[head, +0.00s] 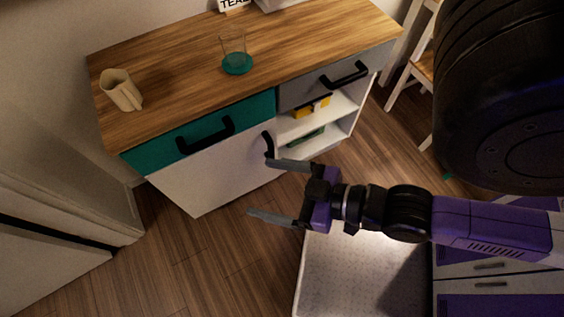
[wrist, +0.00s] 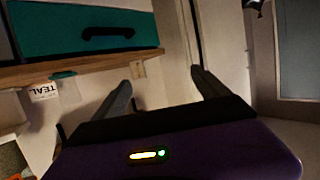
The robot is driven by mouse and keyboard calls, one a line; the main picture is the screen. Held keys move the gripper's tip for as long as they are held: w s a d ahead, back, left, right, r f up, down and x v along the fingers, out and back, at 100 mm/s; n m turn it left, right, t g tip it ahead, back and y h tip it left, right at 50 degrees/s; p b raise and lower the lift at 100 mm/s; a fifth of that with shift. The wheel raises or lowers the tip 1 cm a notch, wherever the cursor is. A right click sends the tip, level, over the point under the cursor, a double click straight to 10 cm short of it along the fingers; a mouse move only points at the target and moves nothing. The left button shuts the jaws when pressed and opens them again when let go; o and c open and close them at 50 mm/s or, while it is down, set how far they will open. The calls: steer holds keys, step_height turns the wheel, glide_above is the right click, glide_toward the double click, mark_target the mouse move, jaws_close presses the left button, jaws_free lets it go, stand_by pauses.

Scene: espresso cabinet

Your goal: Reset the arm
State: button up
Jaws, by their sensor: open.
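My gripper (head: 259,188) is open and empty, in the air in front of the cabinet's white door (head: 215,178). Its two grey fingers point left in the head view and are spread wide apart. The fingers (wrist: 161,88) also show apart in the wrist view, with nothing between them. The upper finger overlaps the lower end of the door's black handle (head: 268,144) in the head view; I cannot tell whether they touch. My arm reaches in from the right.
The wooden counter (head: 180,70) holds a beige cup (head: 121,90), a clear glass (head: 232,46) on a teal coaster (head: 237,70), and a sign. The teal drawer (head: 160,152) and grey drawer (head: 305,95) look shut. Open shelves hold a yellow item (head: 311,106). Floor (head: 190,260) is clear at left.

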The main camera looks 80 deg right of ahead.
steer(key=shift+n+t+y, duration=0.3)
steer(key=shift+n+y, duration=0.3)
steer(key=shift+y, duration=0.3)
steer(key=s+a+r, duration=0.2)
steer(key=shift+s+a+r, duration=0.25)
steer(key=shift+s+a, duration=0.15)
